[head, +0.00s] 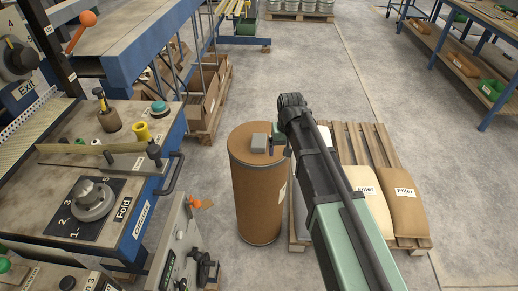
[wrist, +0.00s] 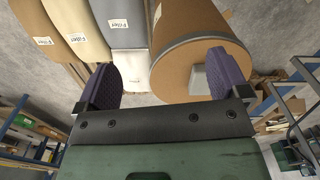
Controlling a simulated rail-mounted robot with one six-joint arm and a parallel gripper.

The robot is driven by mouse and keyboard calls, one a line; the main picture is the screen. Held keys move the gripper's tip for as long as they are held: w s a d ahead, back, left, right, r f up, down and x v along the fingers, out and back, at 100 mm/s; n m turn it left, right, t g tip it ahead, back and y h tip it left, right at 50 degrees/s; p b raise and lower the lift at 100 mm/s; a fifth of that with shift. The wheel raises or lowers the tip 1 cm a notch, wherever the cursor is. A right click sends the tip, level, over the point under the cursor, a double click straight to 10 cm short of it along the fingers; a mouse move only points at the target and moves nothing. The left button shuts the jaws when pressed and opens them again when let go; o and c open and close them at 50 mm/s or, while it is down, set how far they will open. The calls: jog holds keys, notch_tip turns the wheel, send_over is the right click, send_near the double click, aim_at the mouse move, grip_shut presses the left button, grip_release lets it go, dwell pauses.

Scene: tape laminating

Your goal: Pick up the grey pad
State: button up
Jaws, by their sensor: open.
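The grey pad (head: 259,143) lies on top of the brown drum (head: 257,195), near the middle of its lid. In the wrist view the pad (wrist: 198,80) is a light grey block on the drum top (wrist: 185,65). My gripper (head: 277,140) is at the drum's right side in the head view, just right of the pad. In the wrist view its two purple-padded fingers (wrist: 166,82) are spread wide with nothing held. The pad shows between them, close to the right finger, which hides part of it. I cannot tell whether they touch.
Filler sacks (head: 403,200) lie on a wooden pallet (head: 352,143) right of the drum. A machine with a control panel (head: 92,200) and levers stands at the left. Boxes on a pallet (head: 203,105) stand behind the drum.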

jog(key=w+a+f, duration=0.2)
jog(key=w+a, duration=0.5)
jog(key=w, duration=0.4)
jog(key=m, duration=0.2)
send_over(259, 140)
notch_tip(259, 140, down, 11)
jog(key=b, duration=1.1)
jog(key=shift+r+b, duration=0.15)
jog(key=shift+b, duration=0.15)
jog(key=shift+r, duration=0.25)
jog(key=c, duration=1.1)
notch_tip(259, 140, up, 20)
jog(key=p, duration=2)
jog(key=shift+r+p, duration=0.2)
jog(key=shift+p, duration=0.15)
jog(key=shift+f, duration=0.15)
